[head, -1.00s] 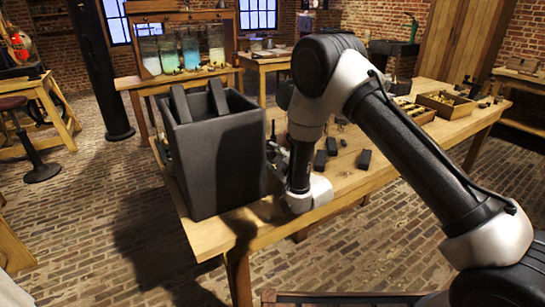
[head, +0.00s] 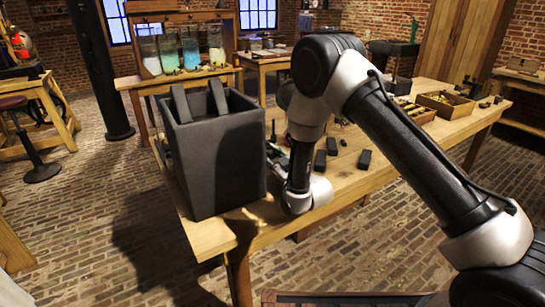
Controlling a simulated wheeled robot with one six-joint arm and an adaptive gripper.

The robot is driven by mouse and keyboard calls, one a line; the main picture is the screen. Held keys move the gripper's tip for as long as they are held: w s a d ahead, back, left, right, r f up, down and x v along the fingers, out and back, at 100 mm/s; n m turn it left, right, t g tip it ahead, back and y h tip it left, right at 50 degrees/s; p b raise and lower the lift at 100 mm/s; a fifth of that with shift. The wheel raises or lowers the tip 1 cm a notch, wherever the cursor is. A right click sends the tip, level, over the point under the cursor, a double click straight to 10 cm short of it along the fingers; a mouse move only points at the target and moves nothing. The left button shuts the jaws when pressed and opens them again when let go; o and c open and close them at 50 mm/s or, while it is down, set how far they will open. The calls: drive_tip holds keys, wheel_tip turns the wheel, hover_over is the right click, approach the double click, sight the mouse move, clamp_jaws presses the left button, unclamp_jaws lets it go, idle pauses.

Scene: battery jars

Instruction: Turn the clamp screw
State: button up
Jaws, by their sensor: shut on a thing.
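A large dark grey battery jar (head: 215,160), box-shaped and open at the top, stands at the near left of the wooden table. Two dark plates (head: 218,97) stick up from it. My gripper (head: 276,153) is close to the jar's right side, low over the table, and mostly hidden behind my wrist. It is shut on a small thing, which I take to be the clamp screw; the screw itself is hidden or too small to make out. A thin dark upright piece (head: 273,130) shows just beside the jar, above the gripper.
Several small black blocks (head: 364,159) lie on the wooden table (head: 268,232) right of my wrist. Wooden trays (head: 445,104) with small parts stand farther right. Glass jars with coloured liquid (head: 190,50) stand on a back bench. The table's front edge is near my wrist.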

drive_tip(key=shift+m, duration=1)
drive_tip(key=o, duration=1)
drive_tip(key=v, duration=1.2)
